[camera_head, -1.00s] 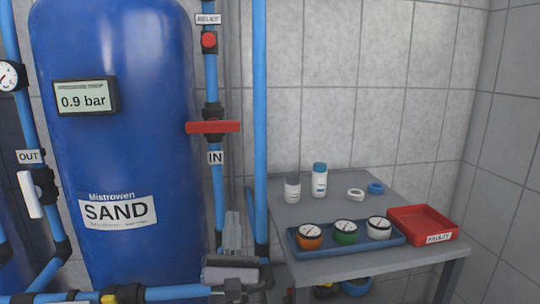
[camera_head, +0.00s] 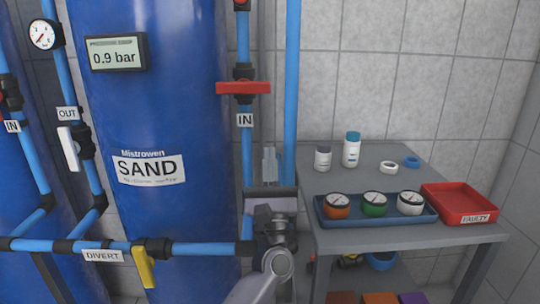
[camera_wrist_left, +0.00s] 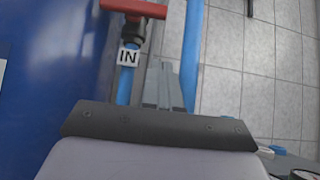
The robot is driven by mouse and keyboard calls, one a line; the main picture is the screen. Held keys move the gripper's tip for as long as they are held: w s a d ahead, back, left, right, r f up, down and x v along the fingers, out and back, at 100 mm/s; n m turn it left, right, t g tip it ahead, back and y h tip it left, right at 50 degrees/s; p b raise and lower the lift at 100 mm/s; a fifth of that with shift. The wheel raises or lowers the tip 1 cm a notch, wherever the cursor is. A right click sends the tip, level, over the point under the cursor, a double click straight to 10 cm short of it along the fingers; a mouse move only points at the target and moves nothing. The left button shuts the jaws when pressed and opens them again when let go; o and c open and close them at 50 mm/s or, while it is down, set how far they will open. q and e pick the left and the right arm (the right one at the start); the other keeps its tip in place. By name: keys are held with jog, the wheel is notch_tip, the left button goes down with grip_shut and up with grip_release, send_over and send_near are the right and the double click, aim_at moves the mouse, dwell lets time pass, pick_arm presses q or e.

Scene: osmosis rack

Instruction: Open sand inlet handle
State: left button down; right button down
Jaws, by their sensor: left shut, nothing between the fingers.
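The sand inlet handle (camera_head: 243,88) is a red bar lying crosswise on the vertical blue pipe with the IN label (camera_head: 245,120), right of the blue SAND tank (camera_head: 150,110). In the left wrist view the red handle (camera_wrist_left: 134,8) is cut by the top edge, above the IN label (camera_wrist_left: 128,57). My left gripper (camera_head: 269,160) is shut and empty, pointing up, below and slightly right of the handle and apart from it. Its fingers (camera_wrist_left: 163,85) also show in the left wrist view. My right gripper is not in view.
A vertical blue pipe (camera_head: 291,90) runs close to the right of the inlet pipe. A grey table (camera_head: 375,155) at right holds a blue gauge tray (camera_head: 328,221), a red tray (camera_head: 440,208) and bottles. A yellow handle (camera_head: 144,266) sits on the DIVERT pipe (camera_head: 195,249).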

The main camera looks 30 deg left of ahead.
aim_at(268, 93)
pick_arm(q)
jog(key=w+a+r+p, duration=0.1)
jog(key=r, duration=0.2)
jog(key=w+r+p, duration=0.1)
jog(key=r, duration=0.2)
jog(key=w+a+r, duration=0.1)
jog(key=w+r, duration=0.1)
jog(key=r, duration=0.1)
jog(key=shift+a+p, duration=0.3)
jog(key=shift+p, duration=0.1)
